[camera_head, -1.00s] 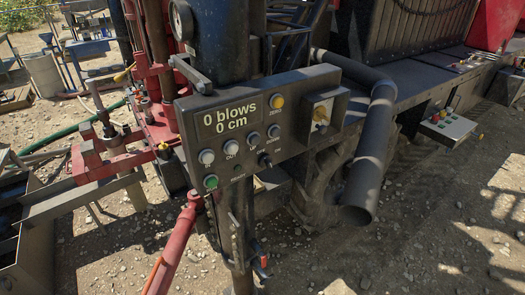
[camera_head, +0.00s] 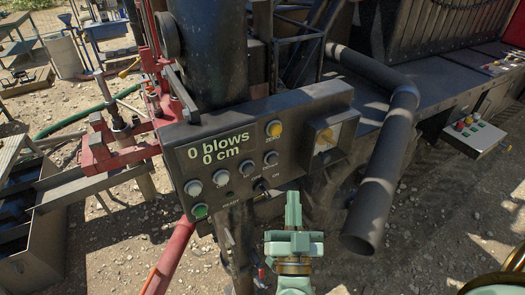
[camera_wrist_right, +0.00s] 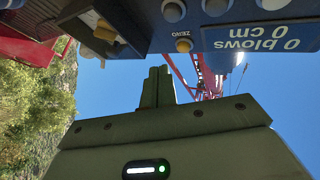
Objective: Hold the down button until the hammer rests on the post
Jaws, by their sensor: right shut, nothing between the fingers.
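The dark control panel (camera_head: 290,112) has a display reading "0 blows 0 cm" (camera_head: 217,148). A row of pale round buttons (camera_head: 220,178) lies below it; the rightmost button (camera_head: 271,158) seems to be the down button, but its label is too small to read surely. My right gripper (camera_head: 293,196) is shut and empty, upright in front of the panel's lower right, apart from the buttons. The right wrist view shows its closed fingers (camera_wrist_right: 158,76) below the upside-down panel (camera_wrist_right: 150,28). I cannot clearly pick out the hammer or post. My left gripper is out of view.
A yellow button (camera_head: 274,128), a toggle switch (camera_head: 262,188) and a green button (camera_head: 200,211) are also on the panel. A thick bent pipe (camera_head: 372,185) hangs right of my gripper. Red rig parts (camera_head: 115,150) stand left.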

